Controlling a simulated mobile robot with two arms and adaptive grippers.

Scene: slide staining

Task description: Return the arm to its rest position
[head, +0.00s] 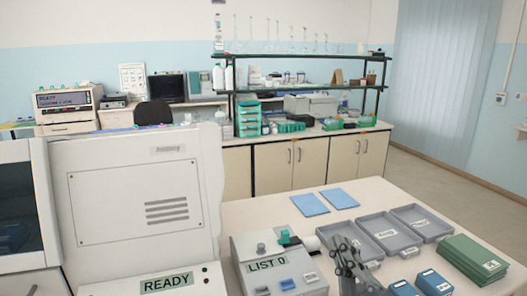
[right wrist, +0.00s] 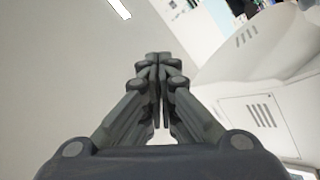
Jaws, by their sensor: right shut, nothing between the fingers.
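My right gripper (head: 345,258) shows at the bottom of the head view, over the near side of the table, in front of the grey trays. In the right wrist view my right gripper (right wrist: 158,62) has its fingers together with nothing between them. My left gripper is not seen in either view.
A grey device labelled LIST 0 (head: 298,279) stands just left of the gripper. Grey trays (head: 423,233), green boxes (head: 473,262) and blue boxes (head: 434,283) lie to the right. Blue pads (head: 310,204) lie behind. A white machine (head: 130,215) labelled READY fills the left.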

